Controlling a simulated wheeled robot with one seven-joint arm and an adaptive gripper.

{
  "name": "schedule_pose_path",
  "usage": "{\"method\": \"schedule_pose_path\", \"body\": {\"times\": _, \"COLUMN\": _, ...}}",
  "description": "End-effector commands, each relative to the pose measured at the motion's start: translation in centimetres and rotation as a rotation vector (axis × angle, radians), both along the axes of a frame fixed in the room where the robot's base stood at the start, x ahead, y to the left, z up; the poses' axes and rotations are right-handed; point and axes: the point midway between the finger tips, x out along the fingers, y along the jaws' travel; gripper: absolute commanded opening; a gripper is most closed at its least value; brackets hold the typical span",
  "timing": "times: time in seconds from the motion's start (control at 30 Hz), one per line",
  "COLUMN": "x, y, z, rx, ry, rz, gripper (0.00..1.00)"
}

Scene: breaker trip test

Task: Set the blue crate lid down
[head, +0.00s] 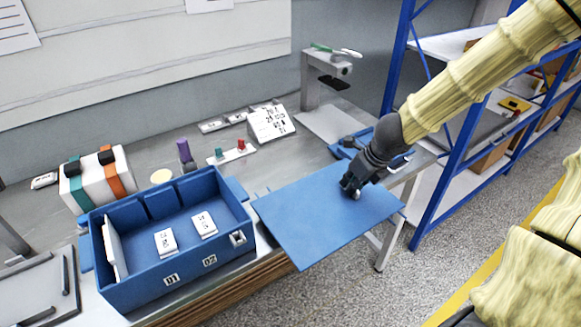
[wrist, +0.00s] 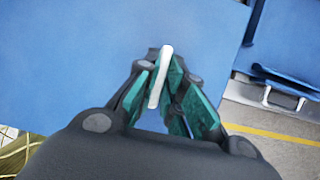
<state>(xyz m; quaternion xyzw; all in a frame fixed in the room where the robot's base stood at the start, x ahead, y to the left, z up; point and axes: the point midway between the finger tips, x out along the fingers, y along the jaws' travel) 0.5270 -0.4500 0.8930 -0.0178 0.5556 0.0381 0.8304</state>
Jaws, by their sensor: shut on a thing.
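The blue crate lid (head: 315,218) is a flat blue panel to the right of the open blue crate (head: 185,275). Part of it reaches past the table's front edge. My gripper (head: 350,188) is over the lid's right part, shut on a pale handle. In the wrist view the lid (wrist: 70,60) fills the left and middle, and the white handle (wrist: 161,76) stands between the teal fingers of my gripper (wrist: 163,85). I cannot tell whether the lid touches the table.
The crate holds two white labelled breakers (head: 204,224) and a white panel. A blue tray (head: 345,150) lies behind the lid. A grey stand (head: 312,85) is at the back, and a blue-framed shelf (head: 440,190) is at the right. A striped box (head: 97,178) stands behind the crate.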

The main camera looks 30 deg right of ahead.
Motion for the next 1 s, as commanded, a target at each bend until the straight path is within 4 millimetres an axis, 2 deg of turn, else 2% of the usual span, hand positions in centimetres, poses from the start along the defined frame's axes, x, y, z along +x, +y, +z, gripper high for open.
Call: {"method": "schedule_pose_path", "body": {"times": 1.0, "x": 14.7, "y": 1.7, "z": 0.1, "rx": 0.001, "ry": 0.000, "rz": -0.001, "gripper": 0.00}}
